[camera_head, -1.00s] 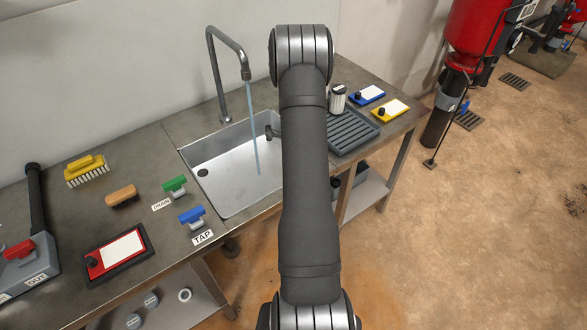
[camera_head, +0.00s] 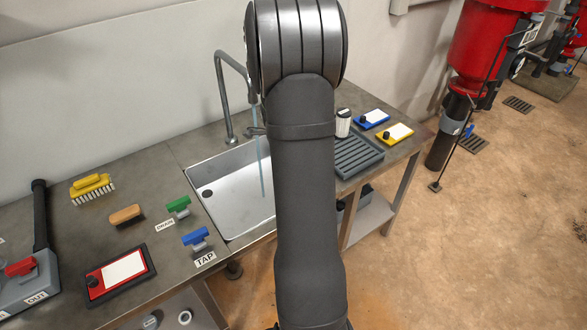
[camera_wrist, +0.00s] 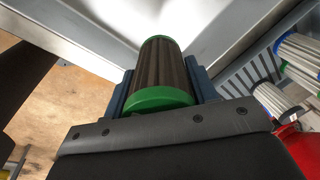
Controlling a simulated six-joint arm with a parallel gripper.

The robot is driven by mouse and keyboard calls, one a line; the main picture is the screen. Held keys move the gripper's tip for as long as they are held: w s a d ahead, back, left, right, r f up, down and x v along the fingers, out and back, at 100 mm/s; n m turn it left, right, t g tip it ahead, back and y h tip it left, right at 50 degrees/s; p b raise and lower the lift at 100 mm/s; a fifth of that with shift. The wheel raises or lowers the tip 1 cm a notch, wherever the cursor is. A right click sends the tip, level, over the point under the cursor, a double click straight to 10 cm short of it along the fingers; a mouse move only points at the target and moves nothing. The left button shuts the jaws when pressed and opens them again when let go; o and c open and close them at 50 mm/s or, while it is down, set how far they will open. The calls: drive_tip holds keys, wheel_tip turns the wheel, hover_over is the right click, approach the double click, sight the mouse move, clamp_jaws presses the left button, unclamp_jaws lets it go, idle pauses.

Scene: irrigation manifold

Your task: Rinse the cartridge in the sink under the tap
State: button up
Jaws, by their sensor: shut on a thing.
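The cartridge (camera_wrist: 160,72), brown and pleated with green end caps, is between the blue fingers of my gripper (camera_wrist: 163,82) in the wrist view. My gripper is shut on it. In the head view my arm hides the cartridge and most of the gripper. The steel sink (camera_head: 225,202) is set in the bench. The tap (camera_head: 224,95) arches over it and a thin water stream (camera_head: 261,165) falls into the basin. Whether water touches the cartridge cannot be told. The blue TAP handle (camera_head: 195,236) and green drain handle (camera_head: 178,205) are left of the sink.
A dark ribbed rack (camera_head: 358,158) with a pale cartridge (camera_head: 343,122) is right of the sink. Blue (camera_head: 372,119) and yellow (camera_head: 395,134) trays lie beyond it.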

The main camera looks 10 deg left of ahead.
drive_tip(key=s+a+r+n+t+y, duration=0.25)
drive_tip(key=s+a+r+n, duration=0.2)
drive_tip(key=s+r, duration=0.5)
drive_tip(key=w+a+f, duration=0.2)
drive_tip(key=w, duration=0.4)
drive_tip(key=w+a+f, duration=0.1)
drive_tip(key=w+a, duration=0.1)
drive_tip(key=w, duration=0.4)
drive_tip(key=shift+a+f+n+t, duration=0.3)
drive_tip(key=shift+f+n+t, duration=0.05)
drive_tip(key=shift+n, duration=0.1)
drive_tip(key=shift+w+d, duration=0.1)
drive_tip(key=shift+d, duration=0.05)
idle(0.4)
drive_tip(key=shift+w+d, duration=0.15)
drive_tip(key=shift+d, duration=0.25)
drive_tip(key=shift+a, duration=0.15)
drive_tip(key=shift+s+a, duration=0.25)
drive_tip(key=shift+a, duration=0.15)
drive_tip(key=shift+w+d, duration=0.1)
drive_tip(key=shift+d, duration=0.05)
drive_tip(key=shift+w+d, duration=0.15)
drive_tip(key=shift+d, duration=0.25)
